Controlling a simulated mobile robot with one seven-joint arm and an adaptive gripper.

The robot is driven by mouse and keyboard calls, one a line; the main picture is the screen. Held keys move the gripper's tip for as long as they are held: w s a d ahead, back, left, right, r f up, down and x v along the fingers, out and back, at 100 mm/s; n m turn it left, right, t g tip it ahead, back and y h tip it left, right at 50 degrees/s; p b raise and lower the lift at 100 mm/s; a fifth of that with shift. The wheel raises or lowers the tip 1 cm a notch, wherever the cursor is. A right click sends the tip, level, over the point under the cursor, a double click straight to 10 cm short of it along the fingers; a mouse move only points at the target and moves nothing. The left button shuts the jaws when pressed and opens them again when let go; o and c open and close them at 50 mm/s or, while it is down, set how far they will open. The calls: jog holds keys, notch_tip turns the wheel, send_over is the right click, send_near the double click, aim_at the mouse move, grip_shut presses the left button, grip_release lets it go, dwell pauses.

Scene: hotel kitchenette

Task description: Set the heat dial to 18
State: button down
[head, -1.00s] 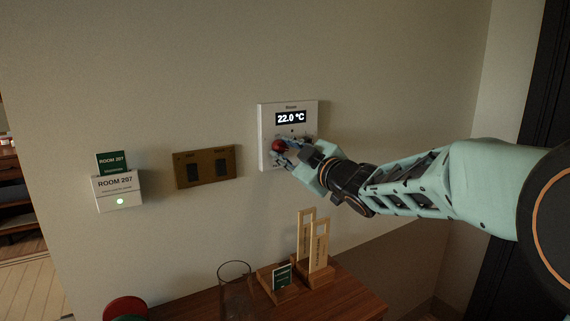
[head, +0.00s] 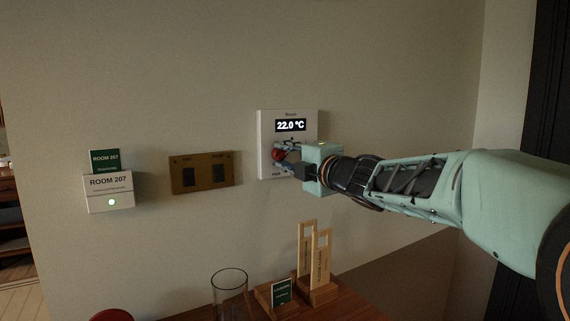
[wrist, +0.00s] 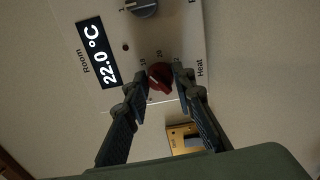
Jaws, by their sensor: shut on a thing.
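The white thermostat panel (head: 266,125) is on the wall, and its display (head: 290,126) reads 22.0 °C. The red heat dial (head: 277,155) sits low on the panel. My gripper (wrist: 163,74) is shut on the dial, one finger on each side. In the head view my gripper (head: 282,156) reaches the panel from the right and hides part of its lower half. I cannot read the dial's exact setting.
A grey knob (wrist: 141,7) is on the same panel. A brass switch plate (head: 202,173) and a white Room 207 box (head: 108,193) are on the wall to the left. Below are a glass (head: 229,293) and wooden tag holders (head: 318,292) on a table.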

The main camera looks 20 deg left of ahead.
jog(key=shift+n+b, duration=0.3)
jog(key=shift+n, duration=0.4)
jog(key=c, duration=1.6)
grip_release()
jog(key=shift+v, duration=3.75)
